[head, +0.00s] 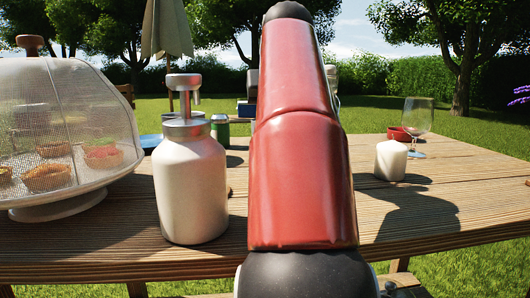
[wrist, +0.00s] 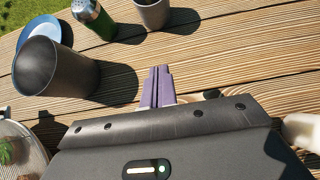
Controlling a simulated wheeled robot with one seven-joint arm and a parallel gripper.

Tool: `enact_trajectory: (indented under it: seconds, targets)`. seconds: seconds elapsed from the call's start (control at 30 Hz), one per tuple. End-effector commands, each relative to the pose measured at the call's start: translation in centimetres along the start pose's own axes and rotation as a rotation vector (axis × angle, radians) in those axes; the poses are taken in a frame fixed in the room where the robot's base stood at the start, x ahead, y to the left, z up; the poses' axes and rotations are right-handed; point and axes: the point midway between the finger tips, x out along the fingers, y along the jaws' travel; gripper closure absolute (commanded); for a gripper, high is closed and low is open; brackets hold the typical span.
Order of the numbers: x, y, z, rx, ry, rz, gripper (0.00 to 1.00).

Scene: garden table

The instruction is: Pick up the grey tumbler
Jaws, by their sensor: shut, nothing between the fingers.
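Two grey open-topped vessels show in the wrist view. A small mid-grey tumbler (wrist: 153,13) stands upright at the top edge, cut off by the frame. A larger, darker grey cup (wrist: 72,77) stands at the upper left. I cannot tell for certain which one the task means. In the head view my arm hides the middle of the table, and neither is clear there. My gripper (wrist: 161,70) is shut and empty, its purple fingers together above bare planks, apart from both vessels.
A green shaker (wrist: 95,18) and a blue plate (wrist: 40,28) flank the vessels. A mesh dome over pastries (head: 70,120) and white pump bottle (head: 191,190) stand left.

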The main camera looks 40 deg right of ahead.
Motion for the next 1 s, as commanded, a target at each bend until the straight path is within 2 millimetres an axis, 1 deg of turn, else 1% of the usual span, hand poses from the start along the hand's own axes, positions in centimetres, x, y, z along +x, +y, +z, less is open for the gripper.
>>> enact_trajectory:
  seconds: [0.03,0.13,0.27,0.37,0.5,0.57,0.67,0.97,1.0]
  targets:
    - [0.8,0.0,-0.8,0.000,0.000,0.000,1.00]
    - [1.2,0.0,-1.1,0.000,0.000,0.000,1.00]
    - [2.0,0.0,-1.0,0.000,0.003,0.001,1.00]
    - [3.5,0.0,-0.9,0.000,0.005,0.000,1.00]
    - [6.2,-0.1,-0.8,0.001,0.007,0.000,1.00]
    - [6.9,-0.1,-0.5,0.003,0.006,0.000,1.00]
    - [8.5,-0.2,-0.7,0.003,0.003,-0.002,1.00]
    - [10.9,-0.2,-0.8,0.002,0.002,-0.003,1.00]
    - [11.3,-0.2,-0.5,0.001,0.001,-0.005,1.00]
